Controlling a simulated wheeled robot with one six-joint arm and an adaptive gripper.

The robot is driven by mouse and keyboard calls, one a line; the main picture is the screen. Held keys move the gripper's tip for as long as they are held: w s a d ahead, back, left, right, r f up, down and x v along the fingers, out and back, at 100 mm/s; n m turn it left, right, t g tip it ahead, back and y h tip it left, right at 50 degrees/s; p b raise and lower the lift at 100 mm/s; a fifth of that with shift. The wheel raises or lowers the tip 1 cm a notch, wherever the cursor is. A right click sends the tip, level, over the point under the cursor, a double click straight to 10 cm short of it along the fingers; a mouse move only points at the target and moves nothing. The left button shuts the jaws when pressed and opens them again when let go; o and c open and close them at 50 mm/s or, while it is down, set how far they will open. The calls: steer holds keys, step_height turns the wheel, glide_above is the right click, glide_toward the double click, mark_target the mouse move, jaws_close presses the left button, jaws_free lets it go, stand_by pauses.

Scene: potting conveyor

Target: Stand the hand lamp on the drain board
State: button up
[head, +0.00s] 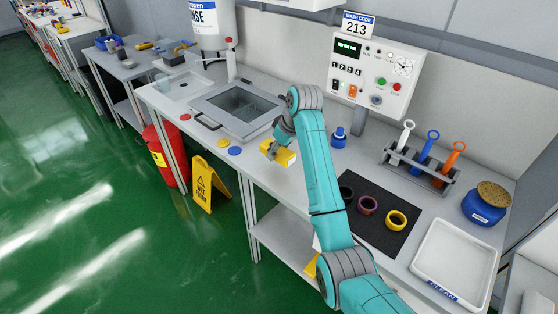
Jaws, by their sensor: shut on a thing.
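My gripper (273,150) is shut on a yellow boxy thing with a pale face, which looks like the hand lamp (285,157). It is held near the bench's front edge, right of the blue disc and in front of the basin. My arm hides part of the gripper and the bench behind it. No label marks the drain board.
A basin with a raised frame (238,105) and several coloured discs (235,151) lie left of my gripper. A control box (373,75) stands behind. Right are a blue bottle (339,138), brush rack (420,170), dark mat with rings (376,215), CLEAN tray (455,262) and blue pot (486,204).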

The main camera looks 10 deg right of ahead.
mark_target(278, 169)
steer(key=shift+f, duration=2.6)
steer(key=o, duration=1.2)
steer(key=shift+f, duration=0.1)
steer(key=v, duration=1.2)
